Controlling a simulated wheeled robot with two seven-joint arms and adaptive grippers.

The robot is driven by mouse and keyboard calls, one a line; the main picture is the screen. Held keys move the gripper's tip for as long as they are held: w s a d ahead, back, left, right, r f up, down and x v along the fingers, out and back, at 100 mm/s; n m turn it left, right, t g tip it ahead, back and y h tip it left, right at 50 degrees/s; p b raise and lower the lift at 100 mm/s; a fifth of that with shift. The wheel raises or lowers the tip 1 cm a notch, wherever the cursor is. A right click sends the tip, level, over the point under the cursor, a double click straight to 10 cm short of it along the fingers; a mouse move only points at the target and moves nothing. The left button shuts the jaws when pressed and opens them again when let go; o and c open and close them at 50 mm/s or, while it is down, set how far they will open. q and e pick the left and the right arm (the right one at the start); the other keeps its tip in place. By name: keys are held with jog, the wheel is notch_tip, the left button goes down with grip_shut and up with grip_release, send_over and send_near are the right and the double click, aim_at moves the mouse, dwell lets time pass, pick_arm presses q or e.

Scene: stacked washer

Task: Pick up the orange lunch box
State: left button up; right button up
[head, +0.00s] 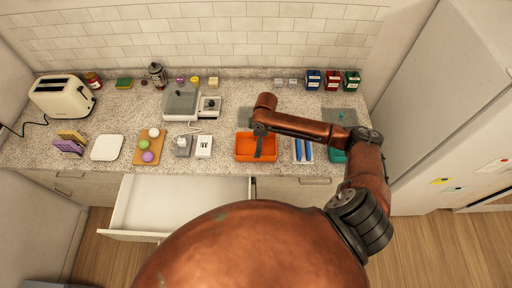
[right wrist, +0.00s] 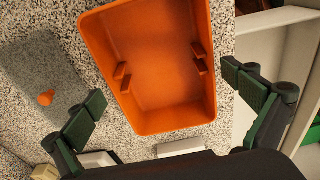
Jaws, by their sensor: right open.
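The orange lunch box (head: 244,146) is an open, empty rectangular tray on the granite counter near its front edge. In the right wrist view the orange lunch box (right wrist: 160,60) fills the middle, with small tabs on its inner walls. My left gripper is not in view.
An open white drawer (head: 180,203) juts out below the counter, left of the box. White and grey small items (head: 204,146) stand left of the box; a tray with blue items (head: 302,150) is close on its right. A fridge stands at far right.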

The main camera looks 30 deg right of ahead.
jog(key=f, duration=0.3)
jog(key=shift+w+a+f+p, duration=0.2)
jog(key=shift+a+f+p, duration=0.1)
jog(key=shift+f+p, duration=0.05)
jog(key=shift+f, duration=0.3)
jog(key=shift+c, duration=0.3)
jog(key=shift+s, duration=0.1)
jog(key=c, duration=1.1)
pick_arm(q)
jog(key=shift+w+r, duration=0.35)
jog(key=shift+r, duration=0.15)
pick_arm(e)
jog(key=shift+r, duration=0.1)
